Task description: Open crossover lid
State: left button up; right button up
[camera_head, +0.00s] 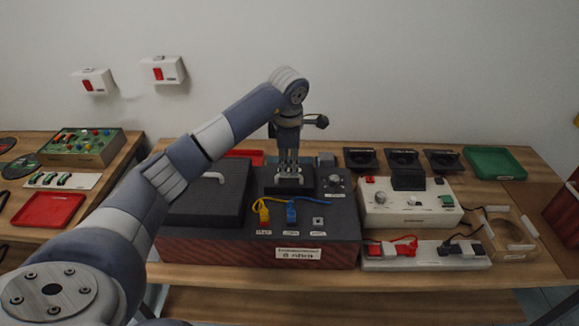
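A large speaker-like box (225,247) with a reddish-brown front and dark top stands on the wooden table. A dark raised panel (195,207) with a pale handle (213,177) covers its left side; I cannot tell for certain which part is the crossover lid. On its right are a small black block (268,185), yellow and blue plugs with wires, a knob and a white label. My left gripper (289,173) points down at the black block, at or just above its top. Its fingers look close together, but whether they grip anything is unclear. My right gripper is not in view.
A white control unit (410,203) and a white strip (425,256) with red and black connectors stand to the right. Black holders (402,160) and a green tray (495,163) are behind. A red tray (48,209) and green circuit board (80,146) lie on the left table.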

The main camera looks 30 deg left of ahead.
aim_at(290, 176)
pick_arm(q)
jog(key=shift+w+a+f+p, duration=0.1)
jog(key=shift+w+f+p, duration=0.1)
jog(key=shift+f, duration=0.75)
jog(key=shift+w+f+p, duration=0.15)
jog(key=shift+f, duration=0.8)
grip_shut()
jog(key=shift+w+a+r, duration=0.1)
jog(key=shift+r, duration=0.05)
